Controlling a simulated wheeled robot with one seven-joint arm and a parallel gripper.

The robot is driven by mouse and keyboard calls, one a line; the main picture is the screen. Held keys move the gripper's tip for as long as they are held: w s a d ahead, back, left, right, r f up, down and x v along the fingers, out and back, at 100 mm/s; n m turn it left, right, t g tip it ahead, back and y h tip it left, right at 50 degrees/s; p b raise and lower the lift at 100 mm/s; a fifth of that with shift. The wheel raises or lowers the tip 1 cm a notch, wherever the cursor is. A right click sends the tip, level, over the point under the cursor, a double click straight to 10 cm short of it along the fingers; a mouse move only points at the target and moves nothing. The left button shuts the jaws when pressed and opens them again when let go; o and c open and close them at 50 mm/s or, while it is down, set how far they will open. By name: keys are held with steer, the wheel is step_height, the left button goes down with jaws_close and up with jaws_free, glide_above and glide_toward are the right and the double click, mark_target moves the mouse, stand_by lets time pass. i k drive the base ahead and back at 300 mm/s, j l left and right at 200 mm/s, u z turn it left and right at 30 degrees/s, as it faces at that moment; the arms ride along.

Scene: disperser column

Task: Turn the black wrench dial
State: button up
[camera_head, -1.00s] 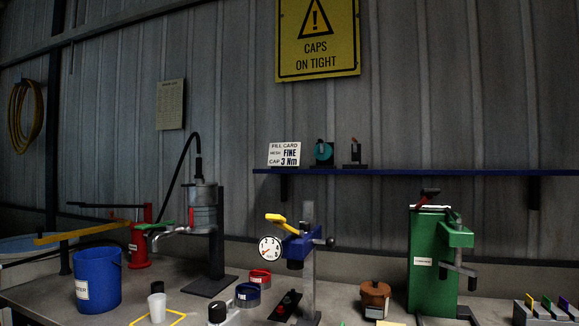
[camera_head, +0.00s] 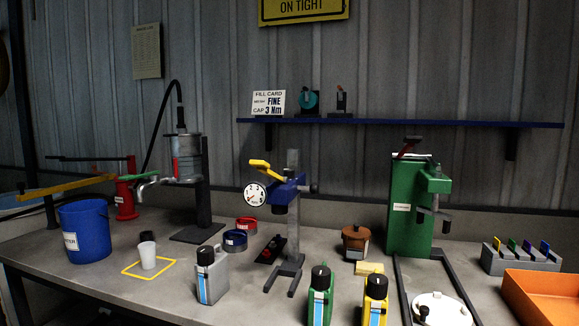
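I cannot surely pick out the black wrench dial. A white round dial face (camera_head: 255,195) with black numbers hangs at the left of a blue head (camera_head: 286,190) with a yellow lever (camera_head: 261,164), on a grey post stand. A black block with red parts (camera_head: 270,249) lies on the bench beside that stand's foot. On the shelf stand a teal disc on a black mount (camera_head: 308,99) and a small dark stand with an orange-brown part (camera_head: 341,99). My gripper is not in view.
The grey bench (camera_head: 150,290) holds a blue bucket (camera_head: 85,232), white cup (camera_head: 147,256), grey bottle (camera_head: 212,274), green bottle (camera_head: 320,297), yellow bottle (camera_head: 375,300), green machine (camera_head: 408,215), white lid (camera_head: 440,308) and orange tray (camera_head: 540,295). A fill card (camera_head: 268,102) reads FINE, 3 Nm.

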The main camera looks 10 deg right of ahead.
mark_target(288, 172)
steer(key=i+j, duration=0.15)
steer(key=j, duration=0.2)
steer(key=i+j+z, duration=0.1)
steer(key=j, duration=0.25)
steer(key=i+j, duration=0.25)
steer(key=j, duration=0.15)
steer(key=i+j+z, duration=0.1)
steer(key=j, duration=0.25)
steer(key=i+j, duration=0.2)
steer(key=j, duration=0.2)
steer(key=i+j+z, duration=0.1)
steer(key=j, duration=0.3)
